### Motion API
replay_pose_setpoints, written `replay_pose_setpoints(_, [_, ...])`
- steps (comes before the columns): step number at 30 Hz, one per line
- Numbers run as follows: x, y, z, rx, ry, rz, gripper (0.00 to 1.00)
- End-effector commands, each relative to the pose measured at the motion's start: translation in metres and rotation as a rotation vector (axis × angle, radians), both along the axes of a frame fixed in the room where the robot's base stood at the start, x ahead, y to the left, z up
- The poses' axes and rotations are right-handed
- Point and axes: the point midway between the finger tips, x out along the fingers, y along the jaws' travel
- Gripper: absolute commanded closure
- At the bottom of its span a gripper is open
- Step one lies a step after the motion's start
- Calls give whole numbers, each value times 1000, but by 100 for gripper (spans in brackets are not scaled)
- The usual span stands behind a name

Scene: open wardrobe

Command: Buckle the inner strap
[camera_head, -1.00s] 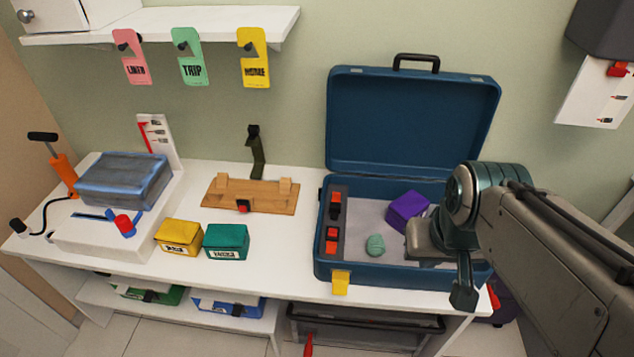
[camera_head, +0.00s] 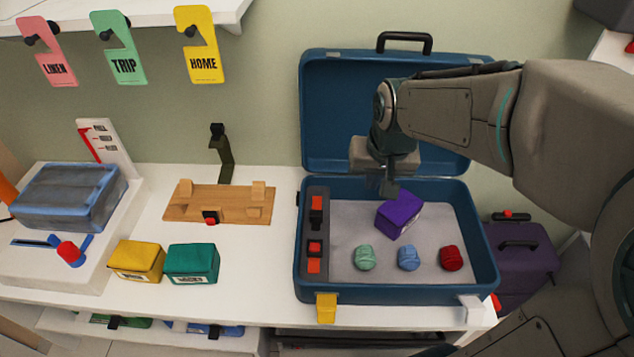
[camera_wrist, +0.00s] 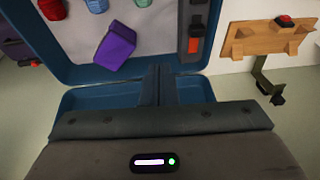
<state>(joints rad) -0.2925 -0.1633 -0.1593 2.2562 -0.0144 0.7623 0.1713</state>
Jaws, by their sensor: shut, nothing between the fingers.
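The open blue suitcase (camera_head: 470,290) stands on the white table with its lid raised. On its left inner side is a dark grey strip (camera_head: 317,228) with red and black buckle pieces: an upper one (camera_head: 316,205) and a lower one (camera_head: 314,256), with a gap between them. The strip also shows in the wrist view (camera_wrist: 183,20), with a buckle piece (camera_wrist: 195,42). My gripper (camera_head: 389,188) is shut and empty, pointing down near the case's back edge, to the right of the strip. In the wrist view its fingers (camera_wrist: 158,85) are together over the hinge side.
Inside the case lie a purple box (camera_head: 399,214) and green (camera_head: 365,257), blue (camera_head: 408,257) and red (camera_head: 450,257) rolls. A wooden board (camera_head: 220,203) and yellow (camera_head: 136,261) and green (camera_head: 192,263) boxes are left of the case. The raised lid (camera_head: 340,120) stands behind the gripper.

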Motion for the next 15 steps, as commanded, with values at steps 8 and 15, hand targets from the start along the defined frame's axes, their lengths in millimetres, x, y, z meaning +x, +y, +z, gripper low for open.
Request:
replay_pose_setpoints(8, [84, 59, -77, -28, -16, -11, 100])
replay_pose_setpoints(15, [121, 97, -117, -57, -47, -12, 100])
